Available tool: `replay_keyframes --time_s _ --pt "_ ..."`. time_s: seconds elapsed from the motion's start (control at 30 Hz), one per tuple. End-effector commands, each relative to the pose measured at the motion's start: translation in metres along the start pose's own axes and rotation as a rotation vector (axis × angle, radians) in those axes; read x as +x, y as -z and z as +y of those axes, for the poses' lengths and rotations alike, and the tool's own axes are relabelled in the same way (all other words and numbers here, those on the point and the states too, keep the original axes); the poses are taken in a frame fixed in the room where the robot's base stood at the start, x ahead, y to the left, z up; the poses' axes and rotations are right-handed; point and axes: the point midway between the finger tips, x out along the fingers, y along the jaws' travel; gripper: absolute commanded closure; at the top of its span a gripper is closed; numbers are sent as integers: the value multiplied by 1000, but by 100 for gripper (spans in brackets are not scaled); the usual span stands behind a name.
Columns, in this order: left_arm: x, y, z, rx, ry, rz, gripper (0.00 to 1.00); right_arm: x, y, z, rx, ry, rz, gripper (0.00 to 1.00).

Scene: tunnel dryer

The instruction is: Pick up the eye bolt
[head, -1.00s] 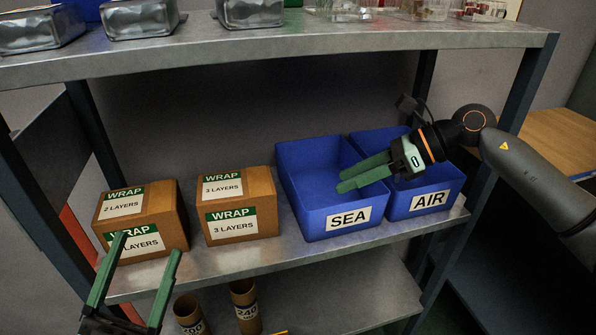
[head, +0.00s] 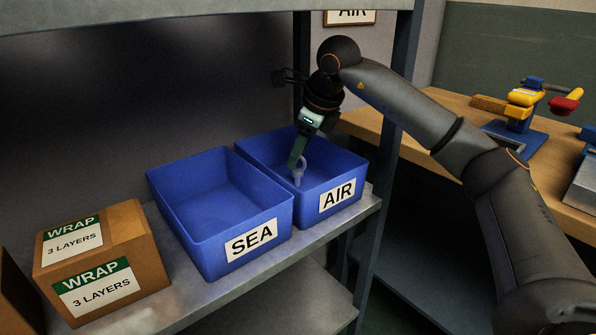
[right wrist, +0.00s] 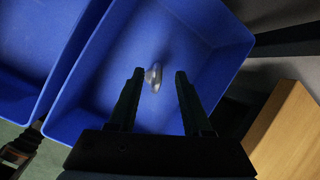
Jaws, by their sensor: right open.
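A small pale metal eye bolt (head: 298,174) shows inside the blue bin labelled AIR (head: 343,165), near its left wall. In the head view it looks roughly upright, with its ring at the top. My right gripper (head: 294,165) reaches down into this bin, its green fingers right beside the bolt's ring. In the right wrist view the eye bolt (right wrist: 154,76) lies in the gap between the fingertips of the open right gripper (right wrist: 160,74), closer to the left finger. I cannot tell whether a finger touches it.
The blue bin labelled SEA (head: 205,245) stands just left of the AIR bin and looks empty. A WRAP carton (head: 140,240) stands further left on the metal shelf (head: 330,230). A shelf post (head: 390,130) rises close to my right arm. A wooden bench (head: 450,115) is behind it.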

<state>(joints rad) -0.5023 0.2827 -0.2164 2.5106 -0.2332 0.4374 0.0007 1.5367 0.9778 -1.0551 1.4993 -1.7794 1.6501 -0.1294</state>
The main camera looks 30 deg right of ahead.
Motion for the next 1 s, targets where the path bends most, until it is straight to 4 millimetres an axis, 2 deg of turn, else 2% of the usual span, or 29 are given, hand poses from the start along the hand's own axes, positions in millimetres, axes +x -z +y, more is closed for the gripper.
replay_keyframes --time_s 0.3,0.57,1.0 --pt "-12 -12 8 -25 -3 -3 17 45 -1 4 0 -1 0 51" --pt "-12 -12 8 -30 -2 -3 17 48 -2 4 0 -1 -2 51" --pt "-12 -12 8 -29 -2 -3 17 48 -2 4 0 -1 -2 100"
